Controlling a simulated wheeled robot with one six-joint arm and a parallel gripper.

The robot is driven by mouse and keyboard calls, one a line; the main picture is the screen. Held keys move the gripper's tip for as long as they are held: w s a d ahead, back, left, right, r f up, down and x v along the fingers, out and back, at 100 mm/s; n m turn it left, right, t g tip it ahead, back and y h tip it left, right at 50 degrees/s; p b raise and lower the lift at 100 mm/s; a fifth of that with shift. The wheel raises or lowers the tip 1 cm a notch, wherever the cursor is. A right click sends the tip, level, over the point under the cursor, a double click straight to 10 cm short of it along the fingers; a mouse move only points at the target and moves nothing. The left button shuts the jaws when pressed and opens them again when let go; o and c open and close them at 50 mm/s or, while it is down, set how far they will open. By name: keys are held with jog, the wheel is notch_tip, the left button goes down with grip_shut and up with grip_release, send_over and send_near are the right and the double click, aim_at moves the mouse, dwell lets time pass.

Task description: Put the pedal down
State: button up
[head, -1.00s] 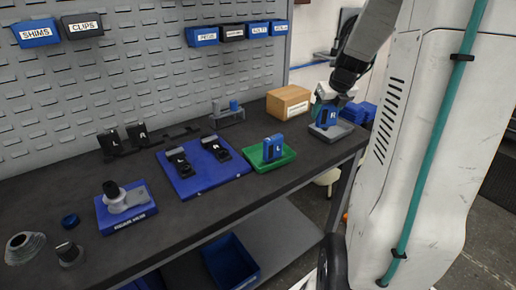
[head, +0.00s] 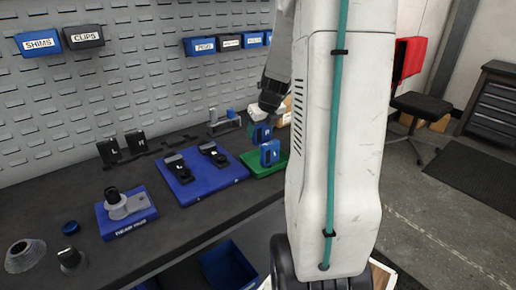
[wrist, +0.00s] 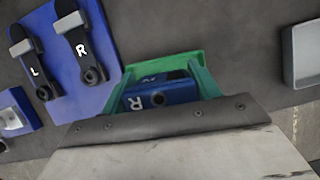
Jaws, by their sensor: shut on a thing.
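My gripper (head: 262,125) is shut on a blue pedal (head: 261,135), which shows an R in the wrist view (wrist: 137,103). It holds the pedal above or just behind the green tray (head: 258,171). In the wrist view, green surfaces (wrist: 155,62) surround the held pedal; tray and fingers are hard to tell apart there. Whether the held pedal touches the tray cannot be told.
A blue board (head: 187,192) with crank arms marked L and R lies left of the tray. A grey tray (wrist: 303,55) shows at the right in the wrist view. A small grey stand (head: 224,124) is behind. My body hides the bench's right end.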

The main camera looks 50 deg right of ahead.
aim_at(261, 142)
jog(key=shift+f, duration=2.6)
jog(key=o, duration=1.1)
jog(key=shift+f, duration=0.15)
jog(key=shift+o, duration=0.2)
